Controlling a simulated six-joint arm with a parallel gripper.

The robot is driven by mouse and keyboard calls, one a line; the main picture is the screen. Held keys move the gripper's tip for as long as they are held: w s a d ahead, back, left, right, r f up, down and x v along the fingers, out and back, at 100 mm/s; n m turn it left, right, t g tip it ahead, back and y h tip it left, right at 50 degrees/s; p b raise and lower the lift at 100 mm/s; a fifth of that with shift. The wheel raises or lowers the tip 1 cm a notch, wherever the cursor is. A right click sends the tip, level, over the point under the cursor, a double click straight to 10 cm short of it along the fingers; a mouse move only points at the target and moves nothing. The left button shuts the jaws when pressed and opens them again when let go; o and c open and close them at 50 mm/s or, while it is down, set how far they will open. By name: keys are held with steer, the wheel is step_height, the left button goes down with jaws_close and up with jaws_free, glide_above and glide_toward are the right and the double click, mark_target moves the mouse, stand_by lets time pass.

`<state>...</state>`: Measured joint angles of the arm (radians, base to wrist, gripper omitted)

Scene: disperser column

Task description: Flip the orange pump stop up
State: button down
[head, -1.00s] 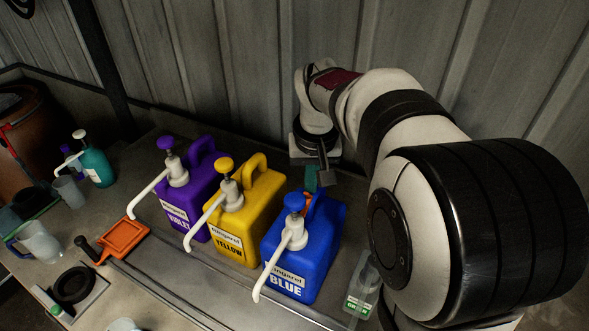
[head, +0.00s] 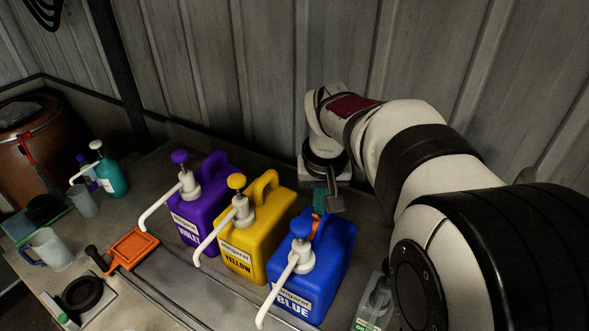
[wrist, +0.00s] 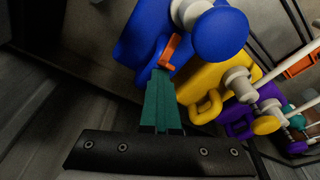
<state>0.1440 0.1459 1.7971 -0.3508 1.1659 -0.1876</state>
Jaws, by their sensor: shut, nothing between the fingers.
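The blue jug (head: 318,272) labelled BLUE stands upright at the right of the row, with a round blue pump knob (head: 301,224) and a white spout. The orange pump stop (head: 316,229) shows as a small piece beside the pump neck, partly hidden by the knob. In the wrist view the orange stop (wrist: 170,50) sticks out from under the blue knob (wrist: 220,35). My gripper (wrist: 162,76) has teal fingers pressed together, empty, with tips close at the stop's end. I cannot tell whether they touch. In the head view only a bit of teal shows behind the jug.
A yellow jug (head: 243,262) and a violet jug (head: 194,228) stand left of the blue one. A clear container (head: 374,302) is to its right, near my arm. An orange tray-like tool (head: 133,249) lies at left. A corrugated wall closes off the back.

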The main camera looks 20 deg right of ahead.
steer(key=shift+s+a+f, duration=0.25)
steer(key=shift+s+a, duration=0.2)
steer(key=shift+a, duration=0.05)
stand_by(0.3)
steer(key=r, duration=0.4)
steer(key=w+d+r, duration=0.1)
steer(key=r, duration=0.1)
steer(key=shift+r, duration=0.3)
steer(key=shift+d+r, duration=0.1)
steer(key=shift+r, duration=0.3)
steer(key=s+a, duration=0.2)
steer(key=s+a+t, duration=0.1)
steer(key=s, duration=0.2)
steer(key=s+a+r+t+y, duration=0.1)
steer(key=s+a, duration=0.1)
steer(key=shift+s+a, duration=0.25)
steer(key=shift+a, duration=0.05)
steer(key=s+a+f+m+g, duration=0.1)
steer(key=s+a+f+g, duration=0.1)
steer(key=s+f, duration=0.4)
steer(key=s+a+f+m+g+y, duration=0.1)
steer(key=s+f, duration=0.5)
steer(key=s, duration=0.6)
steer(key=shift+s+a+m+g, duration=0.2)
steer(key=shift+a+m+g, duration=0.1)
steer(key=shift+a+g, duration=0.4)
